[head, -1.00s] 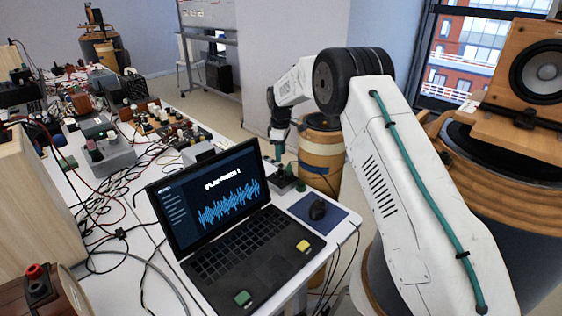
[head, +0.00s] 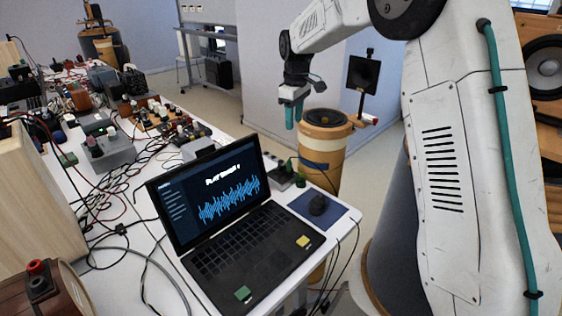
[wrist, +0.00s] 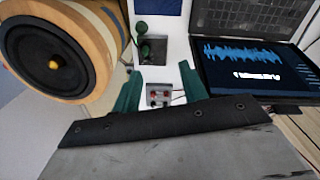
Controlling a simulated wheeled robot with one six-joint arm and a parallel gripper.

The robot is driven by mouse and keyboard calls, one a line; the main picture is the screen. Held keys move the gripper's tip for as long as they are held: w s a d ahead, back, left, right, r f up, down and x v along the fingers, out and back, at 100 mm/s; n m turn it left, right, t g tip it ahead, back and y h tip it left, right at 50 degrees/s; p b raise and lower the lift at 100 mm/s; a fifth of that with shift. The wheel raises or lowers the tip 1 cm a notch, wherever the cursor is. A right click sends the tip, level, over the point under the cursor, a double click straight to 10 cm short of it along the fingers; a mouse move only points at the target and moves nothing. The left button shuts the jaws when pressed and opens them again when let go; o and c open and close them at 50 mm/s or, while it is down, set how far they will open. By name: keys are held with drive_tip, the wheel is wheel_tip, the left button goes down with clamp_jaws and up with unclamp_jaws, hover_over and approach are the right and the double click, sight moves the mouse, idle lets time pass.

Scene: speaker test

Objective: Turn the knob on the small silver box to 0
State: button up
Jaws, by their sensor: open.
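My gripper (head: 293,115) hangs fingers down beyond the table's right edge, in front of a pale wall. In the wrist view my gripper (wrist: 160,70) is open and empty, its fingers apart and not touching the box.
A wooden barrel-shaped speaker (head: 324,150) stands near my gripper. A larger grey box (head: 110,155) and loose cables crowd the left.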

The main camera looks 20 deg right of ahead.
drive_tip(key=s+r+m, duration=0.1)
drive_tip(key=s+r, duration=0.2)
drive_tip(key=s, duration=0.4)
drive_tip(key=s+d+r+m, duration=0.1)
drive_tip(key=s+r+m, duration=0.1)
drive_tip(key=s+r, duration=0.3)
drive_tip(key=s+r+m, duration=0.1)
drive_tip(key=s+r, duration=0.1)
drive_tip(key=s, duration=0.6)
drive_tip(key=s+m, duration=0.4)
drive_tip(key=s, duration=1.3)
drive_tip(key=n, duration=0.5)
hover_over(281, 164)
drive_tip(key=f, duration=2.5)
drive_tip(key=shift+s+a+f, duration=0.1)
drive_tip(key=shift+s+f, duration=0.1)
drive_tip(key=shift+s, duration=0.05)
drive_tip(key=shift+w+f, duration=0.15)
drive_tip(key=shift+f, duration=0.15)
wheel_tip(281, 164, down, 8)
drive_tip(key=shift+r, duration=0.2)
drive_tip(key=shift+c, duration=0.3)
